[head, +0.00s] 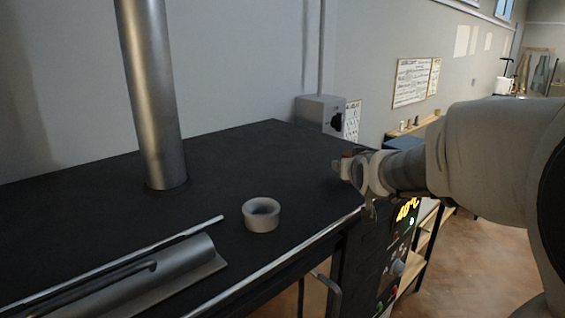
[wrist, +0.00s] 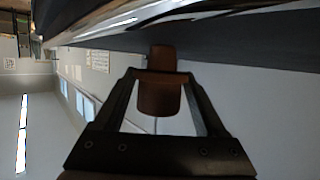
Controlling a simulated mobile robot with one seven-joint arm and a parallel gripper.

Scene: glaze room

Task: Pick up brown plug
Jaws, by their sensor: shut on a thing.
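The brown plug (wrist: 164,92) is a small rounded brown piece. In the wrist view it sits between the two fingers of my gripper (wrist: 162,78), which are shut on it. In the head view my gripper (head: 352,170) is at the right end of the dark kiln top, near its front right corner. The plug shows there only as a small brownish patch at the fingertips, mostly hidden by the gripper. I cannot tell from these views how far it is from the dark surface.
A pale ring (head: 262,215) stands on the dark top (head: 230,165). A metal pipe (head: 152,90) rises behind it. A half-round metal piece and rods (head: 150,275) lie at front left. A grey switch box (head: 320,113) is on the wall behind. A lit control panel (head: 405,212) is below the right edge.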

